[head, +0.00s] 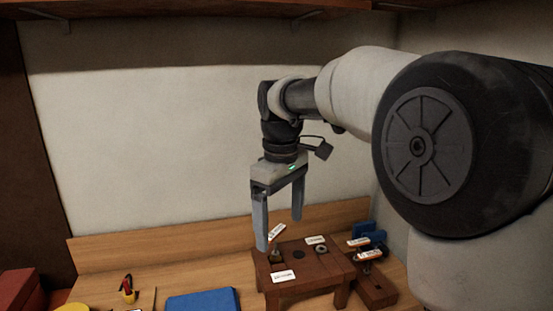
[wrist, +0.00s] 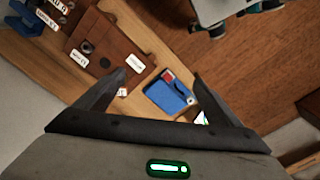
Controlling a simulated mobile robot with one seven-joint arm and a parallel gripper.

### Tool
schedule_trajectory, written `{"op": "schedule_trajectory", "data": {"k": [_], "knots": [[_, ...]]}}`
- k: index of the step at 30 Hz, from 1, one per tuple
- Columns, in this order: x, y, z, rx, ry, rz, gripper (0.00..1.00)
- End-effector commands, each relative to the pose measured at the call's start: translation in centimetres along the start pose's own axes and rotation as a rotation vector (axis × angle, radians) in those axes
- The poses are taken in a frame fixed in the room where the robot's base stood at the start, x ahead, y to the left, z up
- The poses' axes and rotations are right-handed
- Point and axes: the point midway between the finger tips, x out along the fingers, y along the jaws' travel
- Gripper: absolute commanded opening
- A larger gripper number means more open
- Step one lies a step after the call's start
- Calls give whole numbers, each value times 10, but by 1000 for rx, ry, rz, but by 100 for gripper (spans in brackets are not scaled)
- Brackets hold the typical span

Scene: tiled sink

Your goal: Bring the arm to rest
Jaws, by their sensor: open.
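My gripper (head: 281,232) hangs from my arm with its fingers pointing down, above the small dark-red wooden stand (head: 300,287). In the head view its left fingertip overlaps the stand's back left corner; I cannot tell the exact gap. The fingers are wide apart and nothing is between them. In the wrist view my gripper (wrist: 160,80) is also open and empty, with the wooden stand (wrist: 118,48) beyond the left finger and a blue mat (wrist: 165,98) between the fingers, farther below.
The stand carries white labels (head: 283,277) and small round parts. A second dark wooden block (head: 375,287) with labelled items and a blue object (head: 365,229) is to its right. A blue mat (head: 203,301) and a yellow cup with tools (head: 128,294) are left. A shelf (head: 190,8) runs overhead.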

Motion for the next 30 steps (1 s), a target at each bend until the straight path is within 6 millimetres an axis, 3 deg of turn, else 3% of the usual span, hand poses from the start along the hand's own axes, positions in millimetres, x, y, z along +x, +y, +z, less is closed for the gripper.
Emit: {"op": "schedule_trajectory", "data": {"k": [8,12,19,24,30], "knots": [[-28,-17,66,228,78,94,88],[-35,-33,114,395,146,146,88],[-18,-72,198,728,315,205,88],[2,-91,228,873,400,212,88],[10,-96,235,920,428,211,88]]}}
